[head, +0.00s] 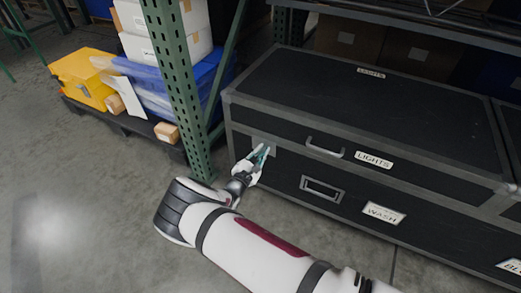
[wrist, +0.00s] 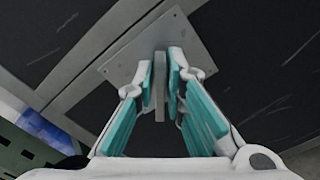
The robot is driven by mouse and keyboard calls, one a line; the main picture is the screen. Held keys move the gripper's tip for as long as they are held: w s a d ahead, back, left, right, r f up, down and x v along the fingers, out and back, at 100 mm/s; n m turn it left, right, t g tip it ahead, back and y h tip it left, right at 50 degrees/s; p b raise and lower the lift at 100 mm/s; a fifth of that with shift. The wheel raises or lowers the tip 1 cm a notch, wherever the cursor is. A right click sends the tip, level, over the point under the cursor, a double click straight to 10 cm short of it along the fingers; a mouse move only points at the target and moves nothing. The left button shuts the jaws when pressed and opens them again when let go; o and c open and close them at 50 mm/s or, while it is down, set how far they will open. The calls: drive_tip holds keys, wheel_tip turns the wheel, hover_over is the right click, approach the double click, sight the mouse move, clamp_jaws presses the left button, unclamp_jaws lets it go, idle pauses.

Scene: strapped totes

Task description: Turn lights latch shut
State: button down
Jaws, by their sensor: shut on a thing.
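The lights case (head: 290,85) is a long black case with grey edging and LIGHTS labels, lying on a lower case marked WASH. Its latch shows as a square grey plate (wrist: 190,42) with a thin upright tab (wrist: 160,82) in the wrist view. My gripper (head: 262,153) is at the left end of the case's front. In the wrist view my gripper (wrist: 160,75) has its teal-padded fingers on both sides of the tab, shut on it. In the head view the fingers partly hide the latch.
A green rack post (head: 180,85) stands just left of the case. A yellow bin (head: 85,78) and small cartons are on a pallet at the left. A handle (head: 325,147) sticks out from the case front. Bare floor (head: 80,210) lies in front.

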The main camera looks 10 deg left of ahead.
drive_tip(key=m+p, duration=0.2)
drive_tip(key=m, duration=0.3)
drive_tip(key=shift+d+f+m, duration=0.1)
drive_tip(key=shift+m, duration=0.2)
drive_tip(key=m+p, duration=0.2)
drive_tip(key=m, duration=0.2)
drive_tip(key=shift+f+m, duration=0.15)
drive_tip(key=shift+m, duration=0.25)
drive_tip(key=c, duration=1.8)
unclamp_jaws()
drive_tip(key=shift+o, duration=0.2)
drive_tip(key=shift+s, duration=0.1)
drive_tip(key=v, duration=1.2)
